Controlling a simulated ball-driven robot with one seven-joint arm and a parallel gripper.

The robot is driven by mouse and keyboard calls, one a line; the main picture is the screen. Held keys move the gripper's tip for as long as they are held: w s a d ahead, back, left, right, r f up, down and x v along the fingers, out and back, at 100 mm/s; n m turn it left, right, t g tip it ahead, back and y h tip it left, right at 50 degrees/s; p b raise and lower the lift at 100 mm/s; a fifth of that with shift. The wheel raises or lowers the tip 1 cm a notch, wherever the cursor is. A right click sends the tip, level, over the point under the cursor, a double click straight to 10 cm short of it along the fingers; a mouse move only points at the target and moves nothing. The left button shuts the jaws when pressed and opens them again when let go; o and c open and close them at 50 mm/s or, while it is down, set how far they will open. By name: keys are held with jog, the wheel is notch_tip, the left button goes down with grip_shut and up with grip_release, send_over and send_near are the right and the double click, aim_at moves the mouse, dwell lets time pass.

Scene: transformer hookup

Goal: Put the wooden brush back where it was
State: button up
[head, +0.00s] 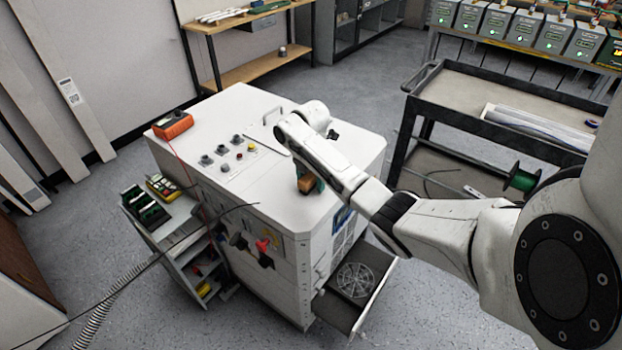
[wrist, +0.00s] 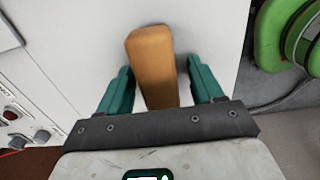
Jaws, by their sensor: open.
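The wooden brush (wrist: 155,62) shows in the wrist view as a plain brown wooden block between the two teal fingers of my gripper (wrist: 159,66). A gap shows on each side of it, so the fingers are apart and not closed on it. In the head view the brush (head: 305,184) is a small brown patch at the front part of the white cabinet's top (head: 230,110), partly hidden by my arm and fingers. I cannot see any bristles, and whether it stands on the top is unclear.
An open drawer (head: 368,312) with a round grille sticks out below the cabinet top. An orange box (head: 173,125) sits at its left corner, with knobs (head: 222,150) nearby. A black cart (head: 480,100) with a green spool (head: 522,180) stands to the right.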

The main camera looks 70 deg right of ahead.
aim_at(311, 174)
notch_tip(311, 174, up, 11)
jog(key=shift+r+p, duration=0.1)
jog(key=shift+p, duration=0.2)
jog(key=shift+r+p, duration=0.55)
jog(key=w+a+f+m+t+y, duration=0.1)
jog(key=a+f+m, duration=0.15)
jog(key=a, duration=0.65)
jog(key=w+a+f+m, duration=0.15)
jog(key=a+f, duration=0.25)
jog(key=a, duration=0.5)
jog(key=w+a+f+m+t+y, duration=0.1)
jog(key=a+f+m, duration=0.15)
jog(key=a, duration=0.65)
jog(key=s+a+f+m, duration=0.3)
jog(key=s+a+f, duration=0.15)
jog(key=a, duration=0.25)
jog(key=s+a+m+g+h, duration=0.1)
jog(key=s+m, duration=0.5)
jog(key=s, duration=1)
jog(key=shift+s+r+m+h, duration=0.15)
jog(key=shift+s+m+h, duration=0.15)
jog(key=shift+h, duration=0.3)
